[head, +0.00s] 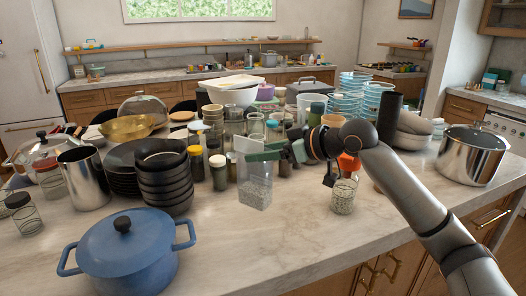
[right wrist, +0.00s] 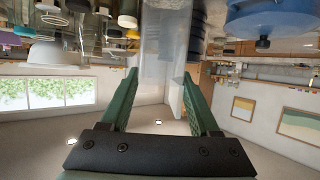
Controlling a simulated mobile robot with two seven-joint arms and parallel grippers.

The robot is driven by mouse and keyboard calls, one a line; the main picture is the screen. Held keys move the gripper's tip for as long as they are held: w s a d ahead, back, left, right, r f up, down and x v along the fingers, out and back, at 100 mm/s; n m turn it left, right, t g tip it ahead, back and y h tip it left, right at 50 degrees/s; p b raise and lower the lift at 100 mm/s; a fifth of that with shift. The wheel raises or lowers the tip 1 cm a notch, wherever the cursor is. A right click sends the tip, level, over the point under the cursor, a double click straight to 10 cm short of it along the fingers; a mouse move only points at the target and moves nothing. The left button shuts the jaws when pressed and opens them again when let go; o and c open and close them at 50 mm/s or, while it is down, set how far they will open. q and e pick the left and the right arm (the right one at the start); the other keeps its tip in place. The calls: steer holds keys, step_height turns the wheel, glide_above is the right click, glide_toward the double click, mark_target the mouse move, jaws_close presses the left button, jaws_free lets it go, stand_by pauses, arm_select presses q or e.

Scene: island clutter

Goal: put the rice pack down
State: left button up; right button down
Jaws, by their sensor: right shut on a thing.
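The rice pack (head: 255,190) is a clear upright pack with pale grains low inside, over the front middle of the marble island (head: 310,232). My right gripper (head: 258,156) has green fingers and is shut on its upper part. In the right wrist view the clear pack (right wrist: 166,45) stands between the two fingers (right wrist: 160,88). I cannot tell whether its base touches the counter. My left gripper is not in view.
A blue pot (head: 125,255) and stacked black bowls (head: 163,185) stand to the left. A wire-patterned glass jar (head: 343,196) stands to the right, under my right arm. Jars and cups crowd behind. Counter in front of the pack is clear.

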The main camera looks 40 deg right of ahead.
mark_target(269, 181)
steer(key=shift+r, duration=0.15)
step_height(269, 181, down, 4)
steer(key=shift+r+b, duration=0.2)
steer(key=shift+b, duration=0.95)
steer(key=shift+f+b, duration=0.45)
steer(key=shift+f, duration=0.2)
steer(key=shift+f+b, duration=0.65)
steer(key=shift+f, duration=0.25)
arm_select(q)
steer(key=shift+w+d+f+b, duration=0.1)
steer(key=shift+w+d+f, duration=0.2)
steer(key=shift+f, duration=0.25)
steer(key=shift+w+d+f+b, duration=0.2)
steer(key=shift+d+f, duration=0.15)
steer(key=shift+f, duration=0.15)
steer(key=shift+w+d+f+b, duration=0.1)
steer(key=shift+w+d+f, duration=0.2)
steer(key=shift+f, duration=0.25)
arm_select(e)
steer(key=shift+f, duration=0.6)
arm_select(q)
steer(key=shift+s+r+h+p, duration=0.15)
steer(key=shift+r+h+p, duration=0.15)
steer(key=shift+p, duration=0.05)
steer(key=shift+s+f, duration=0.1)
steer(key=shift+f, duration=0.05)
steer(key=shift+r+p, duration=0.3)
